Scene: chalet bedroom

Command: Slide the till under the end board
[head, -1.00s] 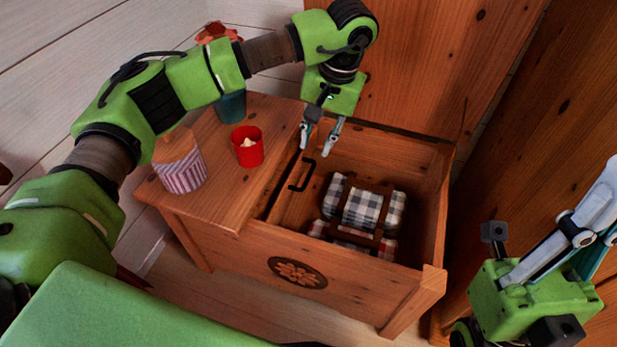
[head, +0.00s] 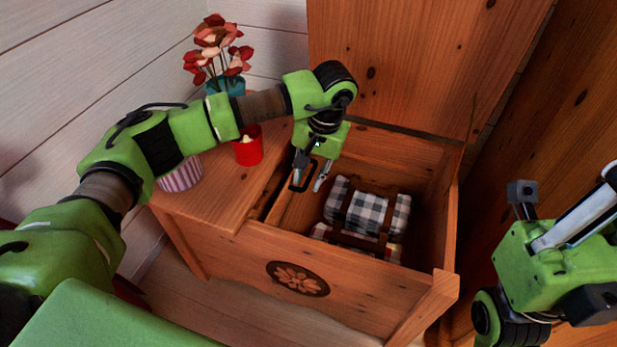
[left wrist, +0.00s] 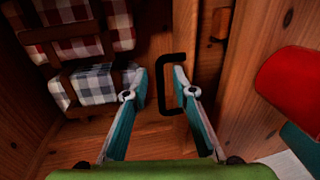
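The till (head: 292,211) is a wooden piece with a black bar handle (head: 312,172), inside the open chest at its left end. The end board (head: 222,203) is the flat wooden top left of the till. My left gripper (head: 309,188) is open and pointed down at the handle. In the left wrist view the handle (left wrist: 183,56) lies between the two spread fingers, partly behind them; I cannot tell whether they touch it. My right gripper (head: 585,220) is at the right edge, apart from the chest, its fingertips cut off.
Rolled checked blankets (head: 367,213) with brown straps lie in the chest, right of the till. A red cup (head: 248,150), a striped jar (head: 182,177) and a teal vase of flowers (head: 226,84) stand on the end board. The raised lid (head: 410,65) is behind.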

